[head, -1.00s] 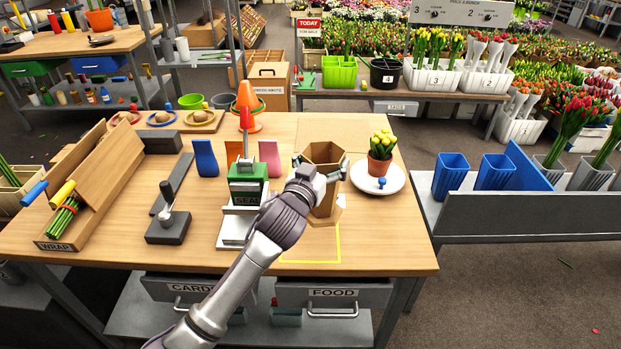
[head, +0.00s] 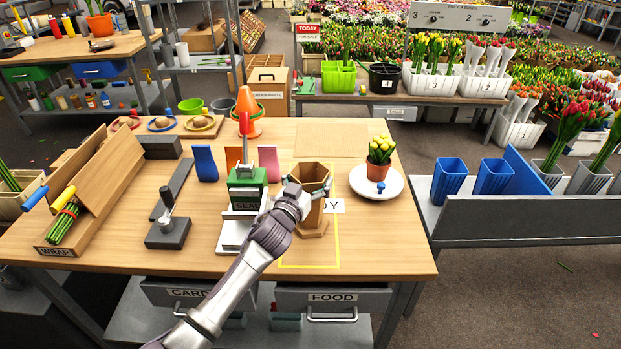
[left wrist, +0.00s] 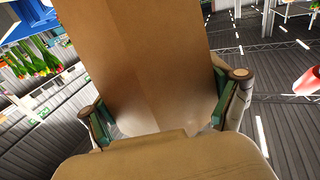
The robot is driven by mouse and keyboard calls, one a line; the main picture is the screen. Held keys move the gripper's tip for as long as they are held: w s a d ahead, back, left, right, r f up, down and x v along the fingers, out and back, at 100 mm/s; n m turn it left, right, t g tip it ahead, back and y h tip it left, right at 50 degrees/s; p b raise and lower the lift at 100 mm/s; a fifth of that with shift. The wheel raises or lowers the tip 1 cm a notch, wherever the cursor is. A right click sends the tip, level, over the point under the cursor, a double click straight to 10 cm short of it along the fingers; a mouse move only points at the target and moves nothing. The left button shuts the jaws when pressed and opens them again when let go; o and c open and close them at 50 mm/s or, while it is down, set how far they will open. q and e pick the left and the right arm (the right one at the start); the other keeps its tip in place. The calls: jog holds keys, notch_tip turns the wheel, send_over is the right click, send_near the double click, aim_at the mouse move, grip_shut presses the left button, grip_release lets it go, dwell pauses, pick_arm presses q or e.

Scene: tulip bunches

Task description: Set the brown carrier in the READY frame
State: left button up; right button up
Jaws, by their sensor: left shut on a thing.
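The brown carrier (head: 314,213) is an upright, open-topped, many-sided box with a wider base, at the right-centre of the wooden table in the head view. My left gripper (head: 309,187) is shut on it, with its fingers at opposite sides near the top. In the left wrist view the carrier's brown wall (left wrist: 145,60) fills the space between the green-padded fingers (left wrist: 160,112). The yellow READY frame (head: 310,266) is marked on the table; the carrier appears inside its outline. The carrier hides most of the READY label (head: 335,206), leaving a Y. I cannot tell whether its base touches the table. My right gripper is not in view.
A white plate (head: 397,187) with a potted yellow tulip (head: 379,160) stands right of the carrier. A green stamp press (head: 246,190) on a white base stands close on the left. The tabletop in front of the yellow frame is clear.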

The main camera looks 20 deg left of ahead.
pick_arm(q)
jog(key=shift+f, duration=0.2)
jog(key=o, duration=1.3)
jog(key=shift+c, duration=0.2)
jog(key=shift+r, duration=0.15)
jog(key=shift+r, duration=0.2)
jog(key=s+a, duration=0.1)
jog(key=s, duration=1.1)
jog(key=shift+a+b, duration=0.2)
jog(key=shift+b, duration=0.25)
jog(key=shift+f, duration=0.2)
